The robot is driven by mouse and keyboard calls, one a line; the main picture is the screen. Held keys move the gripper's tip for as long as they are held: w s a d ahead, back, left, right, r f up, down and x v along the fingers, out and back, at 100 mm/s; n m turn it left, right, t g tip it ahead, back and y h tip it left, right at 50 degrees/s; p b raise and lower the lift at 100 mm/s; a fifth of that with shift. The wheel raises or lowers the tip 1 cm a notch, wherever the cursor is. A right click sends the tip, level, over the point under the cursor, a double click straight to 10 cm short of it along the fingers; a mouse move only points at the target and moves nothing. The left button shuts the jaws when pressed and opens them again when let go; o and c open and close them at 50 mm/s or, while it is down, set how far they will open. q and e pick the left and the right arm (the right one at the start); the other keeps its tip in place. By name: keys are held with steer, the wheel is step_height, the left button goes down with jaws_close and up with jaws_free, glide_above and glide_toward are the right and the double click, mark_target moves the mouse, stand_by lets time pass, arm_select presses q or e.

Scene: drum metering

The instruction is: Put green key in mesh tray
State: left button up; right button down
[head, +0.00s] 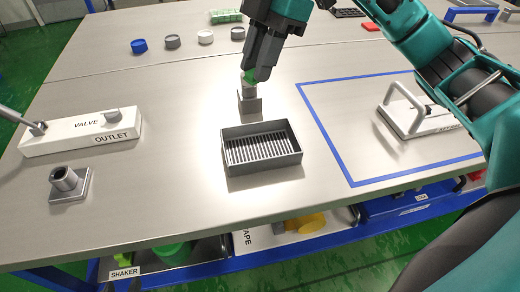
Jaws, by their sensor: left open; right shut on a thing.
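My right gripper (255,74) reaches in from the upper right and points down at the table's middle. It is shut on the green key (249,77), of which only a small green part shows at the fingertips. The key is right above a grey block with a round post (249,103); I cannot tell whether it touches the post. The mesh tray (289,160), a dark grey open box with a slotted floor, sits just in front of the block and looks empty. My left gripper is not in view.
A white valve box (75,140) with a lever and a grey socket (69,184) stand at left. A blue-taped square (335,143) with a white handled plate (410,118) lies at right. Several round caps (172,41) sit behind. Bare table surrounds the tray.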

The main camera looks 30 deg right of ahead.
steer(key=d+m+t, duration=0.1)
steer(key=m+t, duration=0.1)
steer(key=m, duration=0.3)
steer(key=b, duration=0.3)
glide_above(259, 151)
steer(key=d, duration=0.1)
steer(key=f, duration=1.3)
steer(key=shift+s+d+f, duration=0.15)
steer(key=shift+s+f, duration=0.05)
steer(key=shift+f, duration=0.65)
step_height(259, 151, down, 4)
steer(key=shift+f+b, duration=0.1)
steer(key=shift+b, duration=0.45)
arm_select(q)
steer(key=shift+w+d+f, duration=0.55)
steer(key=shift+d+f, duration=0.1)
steer(key=shift+d, duration=0.15)
steer(key=shift+h, duration=0.4)
arm_select(e)
steer(key=shift+f, duration=0.1)
steer(key=c, duration=0.9)
jaws_free()
